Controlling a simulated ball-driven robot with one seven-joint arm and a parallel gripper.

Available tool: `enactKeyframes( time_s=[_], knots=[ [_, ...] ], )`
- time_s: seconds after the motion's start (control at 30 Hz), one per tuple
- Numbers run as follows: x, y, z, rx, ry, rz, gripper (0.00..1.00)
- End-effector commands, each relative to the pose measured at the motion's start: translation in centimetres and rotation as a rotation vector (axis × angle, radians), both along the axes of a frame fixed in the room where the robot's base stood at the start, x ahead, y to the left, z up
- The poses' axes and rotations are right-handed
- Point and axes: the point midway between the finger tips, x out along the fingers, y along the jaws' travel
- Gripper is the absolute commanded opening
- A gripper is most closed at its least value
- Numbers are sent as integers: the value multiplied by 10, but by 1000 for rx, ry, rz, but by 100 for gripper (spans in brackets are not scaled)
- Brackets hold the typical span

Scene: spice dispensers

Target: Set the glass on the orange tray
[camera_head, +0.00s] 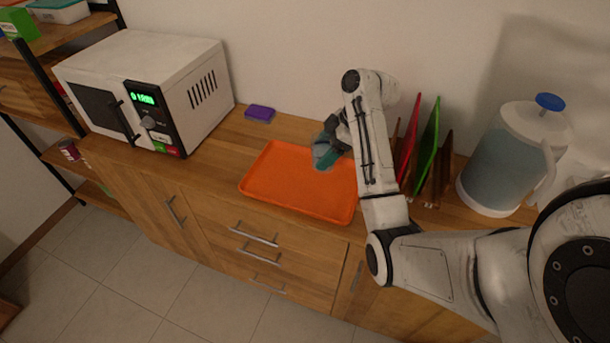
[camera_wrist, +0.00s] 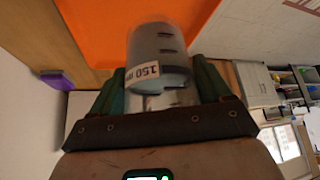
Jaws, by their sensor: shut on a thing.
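The orange tray (camera_head: 285,180) lies flat on the wooden counter, in the middle of the head view. Its orange surface also fills the top of the wrist view (camera_wrist: 95,25). The glass (camera_head: 322,151) is a clear cup held at the tray's right part. In the wrist view the glass (camera_wrist: 160,45) shows dark marks and a label reading "150". My gripper (camera_wrist: 165,92) is shut on the glass, with a green finger on each side. In the head view my gripper (camera_head: 328,143) is partly hidden by my arm. I cannot tell whether the glass touches the tray.
A white microwave (camera_head: 165,85) stands to the left and a purple sponge-like block (camera_head: 260,113) lies behind the tray. A rack with red and green boards (camera_head: 429,145) and a blue-lidded pitcher (camera_head: 510,160) stand to the right. The tray's left part is clear.

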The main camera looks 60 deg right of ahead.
Motion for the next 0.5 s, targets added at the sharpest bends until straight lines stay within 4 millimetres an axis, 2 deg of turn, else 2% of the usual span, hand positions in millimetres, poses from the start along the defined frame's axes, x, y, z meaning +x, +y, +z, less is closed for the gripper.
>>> enactKeyframes(
  time_s=[0.03, 0.23, 0.5],
  knots=[
    [11, 1, -10, -1, -4, 5, 27],
    [36, 0, -35, 2, 0, 0, 27],
    [53, -2, -55, 0, -2, -1, 27]
  ],
)
